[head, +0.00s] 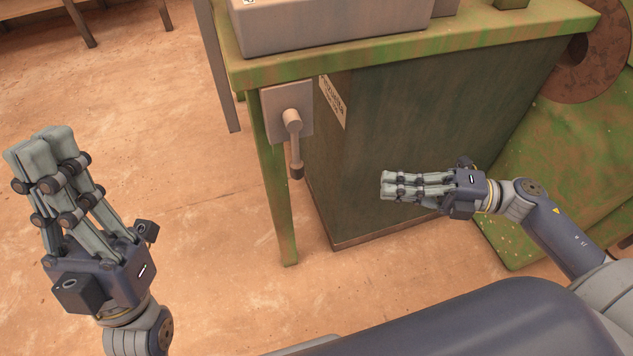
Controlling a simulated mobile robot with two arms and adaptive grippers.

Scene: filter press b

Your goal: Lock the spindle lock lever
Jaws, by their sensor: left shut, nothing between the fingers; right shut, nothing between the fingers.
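The spindle lock lever (294,143) is a grey handle with a dark tip, on a grey plate (273,109) at the corner of the green machine table. The lever hangs down from its round pivot. My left gripper (40,150) is shut and empty at the far left, pointing up in the picture, well apart from the lever. My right gripper (386,186) is shut and empty in front of the dark cabinet, to the right of the lever. Its fingertips point left towards the lever, with a clear gap between them.
The green table top (400,47) overhangs the lever, and a table leg (277,200) stands just below and left of it. A dark cabinet (420,120) with a label fills the space under the table. A grey box (330,22) sits on top. Open floor (190,200) lies between my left gripper and the table.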

